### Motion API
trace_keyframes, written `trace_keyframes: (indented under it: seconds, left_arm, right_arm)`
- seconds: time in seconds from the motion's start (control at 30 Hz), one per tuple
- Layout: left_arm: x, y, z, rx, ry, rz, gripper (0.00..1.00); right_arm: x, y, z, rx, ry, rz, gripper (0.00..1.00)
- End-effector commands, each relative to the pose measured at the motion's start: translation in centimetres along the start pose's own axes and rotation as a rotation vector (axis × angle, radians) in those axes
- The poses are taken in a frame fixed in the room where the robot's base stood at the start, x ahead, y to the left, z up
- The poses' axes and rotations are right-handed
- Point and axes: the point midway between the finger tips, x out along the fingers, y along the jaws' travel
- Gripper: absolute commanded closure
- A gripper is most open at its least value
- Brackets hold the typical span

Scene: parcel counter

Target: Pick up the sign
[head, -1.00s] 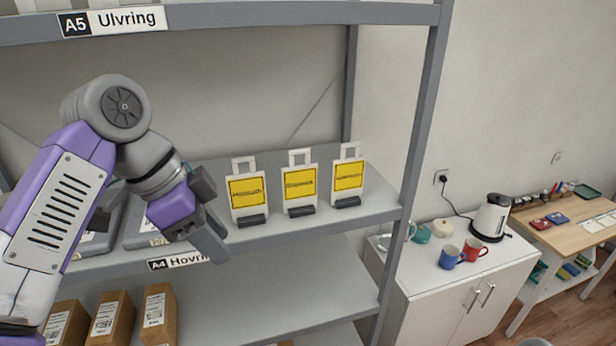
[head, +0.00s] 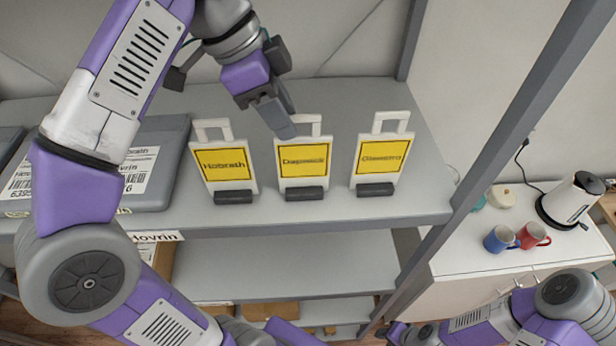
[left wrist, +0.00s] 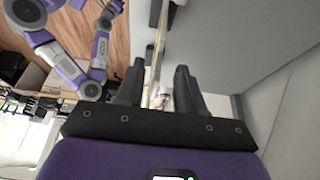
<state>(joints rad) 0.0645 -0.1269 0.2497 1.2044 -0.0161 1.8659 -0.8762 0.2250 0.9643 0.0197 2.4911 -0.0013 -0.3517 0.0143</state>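Three white signs with yellow label panels, cut-out handles and dark feet stand upright in a row on the grey shelf (head: 340,208). They are the left sign (head: 225,165), middle sign (head: 303,160) and right sign (head: 382,157). My left gripper (head: 284,124) is at the handle of the middle sign, partly covering its left side. In the left wrist view its fingers (left wrist: 156,86) are apart, with a thin pale edge (left wrist: 157,50), apparently a sign seen edge-on, between them. Contact is unclear. My right arm is at the lower right; its gripper (head: 396,333) is small and unclear.
A grey case (head: 150,185) with white labels lies on the shelf left of the signs. A grey shelf post (head: 500,120) rises at the right. Beyond it, a white counter holds a blue mug (head: 500,239), a red mug (head: 533,236) and a kettle (head: 572,200).

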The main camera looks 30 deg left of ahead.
Motion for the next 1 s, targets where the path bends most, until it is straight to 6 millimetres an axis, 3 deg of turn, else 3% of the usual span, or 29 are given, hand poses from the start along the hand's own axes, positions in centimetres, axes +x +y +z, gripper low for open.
trace_keyframes:
  seconds: [0.33,0.67,0.9,1.0]
  left_arm:
    - [4.4,0.1,0.2,0.000,-0.001,-0.001,0.63]
    - [5.0,0.1,0.1,0.000,0.001,-0.002,0.63]
    - [5.0,0.1,0.1,0.000,0.001,-0.002,1.00]
    - [5.0,0.1,0.1,0.000,0.001,-0.002,1.00]
  right_arm:
    - [1.1,0.4,-0.1,0.000,0.000,0.000,0.63]
    - [1.1,0.4,-0.1,0.000,0.001,0.000,0.63]
    - [1.1,0.4,-0.1,0.000,0.001,0.000,0.63]
    - [1.1,0.4,-0.1,0.000,0.001,0.000,0.63]
